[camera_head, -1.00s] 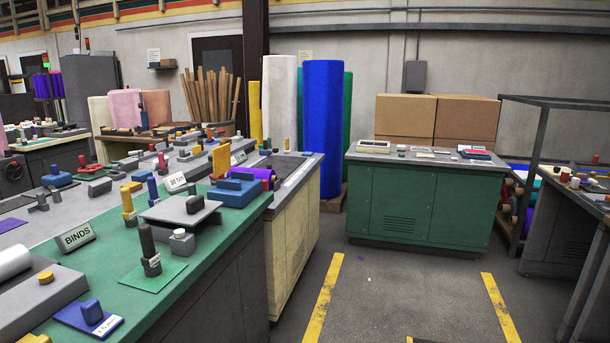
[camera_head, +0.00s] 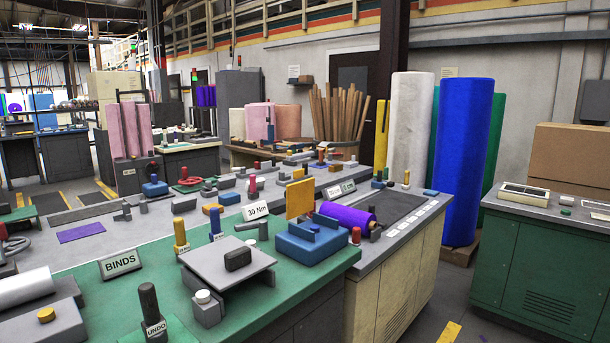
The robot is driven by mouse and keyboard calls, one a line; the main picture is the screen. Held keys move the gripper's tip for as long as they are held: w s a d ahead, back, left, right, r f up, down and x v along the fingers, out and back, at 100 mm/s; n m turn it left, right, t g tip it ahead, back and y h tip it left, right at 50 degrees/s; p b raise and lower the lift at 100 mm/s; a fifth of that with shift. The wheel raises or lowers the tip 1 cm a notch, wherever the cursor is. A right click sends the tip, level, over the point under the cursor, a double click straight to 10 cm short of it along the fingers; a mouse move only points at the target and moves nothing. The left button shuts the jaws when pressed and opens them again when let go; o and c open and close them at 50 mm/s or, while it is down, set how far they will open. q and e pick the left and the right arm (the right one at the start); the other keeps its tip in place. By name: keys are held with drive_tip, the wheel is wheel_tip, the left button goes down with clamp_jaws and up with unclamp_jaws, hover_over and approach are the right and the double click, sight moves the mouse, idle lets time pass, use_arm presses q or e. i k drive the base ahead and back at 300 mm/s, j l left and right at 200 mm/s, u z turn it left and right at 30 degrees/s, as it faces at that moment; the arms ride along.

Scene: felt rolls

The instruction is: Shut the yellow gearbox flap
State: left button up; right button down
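A flat yellow plate (camera_head: 300,199), which looks like the yellow gearbox flap, stands upright on the long bench in the head view, right of the middle. It rises at the back of a blue block-shaped housing (camera_head: 310,243) with a darker blue raised piece on top. I cannot tell whether the plate is hinged to the housing, since its lower edge is hidden behind it. Neither of my grippers shows in the head view.
A grey raised plate (camera_head: 226,262) with a dark knob stands left of the housing. A "30 Nm" sign (camera_head: 256,210) and a purple roll (camera_head: 346,217) flank the flap. Floor shows between the bench and a green cabinet (camera_head: 548,270).

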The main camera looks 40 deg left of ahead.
sight(299, 196)
drive_tip(key=i+z, duration=0.1)
drive_tip(key=i, duration=0.8)
drive_tip(key=i+j, duration=0.1)
drive_tip(key=i, duration=0.8)
drive_tip(key=i+j+z, duration=0.15)
drive_tip(key=i, duration=0.75)
drive_tip(key=i+z, duration=0.1)
drive_tip(key=z, duration=5.8)
